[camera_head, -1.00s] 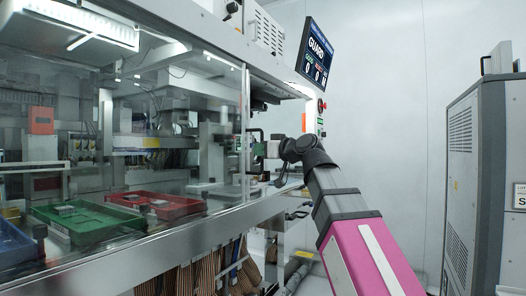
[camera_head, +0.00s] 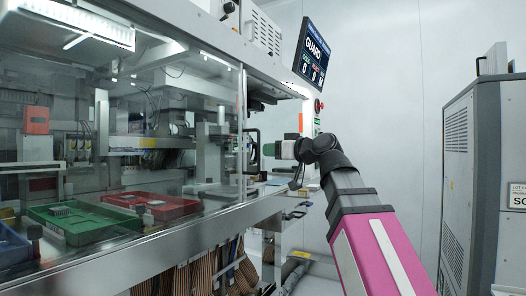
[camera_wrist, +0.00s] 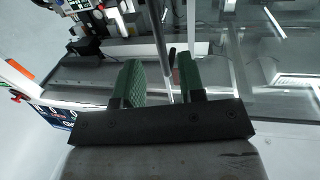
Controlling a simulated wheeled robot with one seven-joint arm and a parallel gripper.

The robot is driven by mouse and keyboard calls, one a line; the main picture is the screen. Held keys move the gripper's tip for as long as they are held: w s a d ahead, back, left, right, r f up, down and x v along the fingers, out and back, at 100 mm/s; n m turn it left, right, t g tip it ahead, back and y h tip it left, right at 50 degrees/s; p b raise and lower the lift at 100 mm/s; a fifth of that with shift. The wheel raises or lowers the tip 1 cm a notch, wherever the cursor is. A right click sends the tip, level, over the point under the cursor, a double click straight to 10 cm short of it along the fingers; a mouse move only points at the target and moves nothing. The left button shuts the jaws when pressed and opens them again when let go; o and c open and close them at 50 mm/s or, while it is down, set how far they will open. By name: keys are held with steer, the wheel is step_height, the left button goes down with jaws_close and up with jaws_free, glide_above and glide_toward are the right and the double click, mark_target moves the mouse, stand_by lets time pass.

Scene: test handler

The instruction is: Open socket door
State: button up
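A clear panel door (camera_head: 215,150) with a metal edge closes off the machine's work area in the head view. A black D-shaped handle (camera_head: 255,150) stands out at its right edge. My gripper (camera_head: 267,150) is just right of the handle, level with it and apparently a little apart. In the wrist view my gripper (camera_wrist: 158,72) has its two green ribbed pads apart with a gap between them. A dark upright bar passes behind that gap, and I cannot tell whether it is the handle or the door edge. I see nothing gripped.
Behind the glass are a green tray (camera_head: 85,237), a red tray (camera_head: 185,207) and part of a blue tray (camera_head: 10,248). A screen (camera_head: 312,52) reading GUARD hangs above my gripper. A grey cabinet (camera_head: 465,190) stands at right; the floor between is open.

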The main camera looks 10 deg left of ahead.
steer(key=shift+v, duration=2.35)
steer(key=w+d+f+m+g+h, duration=0.1)
steer(key=w+d+f+m+h, duration=0.2)
steer(key=f, duration=1)
steer(key=w+d+f+m+g+h, duration=0.1)
steer(key=w+d+f+m+h, duration=0.15)
steer(key=w+f, duration=0.7)
steer(key=w+d+f+m+g+h, duration=0.1)
steer(key=d+f+m+h, duration=0.15)
steer(key=f, duration=1.35)
steer(key=s+d+f+m+g+h, duration=0.1)
steer(key=s+d+f, duration=0.3)
steer(key=f, duration=0.8)
steer(key=s+d+f+m+g+h, duration=0.1)
steer(key=s+d+f+g+h, duration=0.2)
steer(key=f, duration=0.9)
steer(key=s+d+f+m+g+h, duration=0.1)
steer(key=s+d+f+g+h, duration=0.2)
steer(key=f, duration=0.9)
steer(key=s+d, duration=0.1)
steer(key=d, duration=0.2)
steer(key=shift+s, duration=0.3)
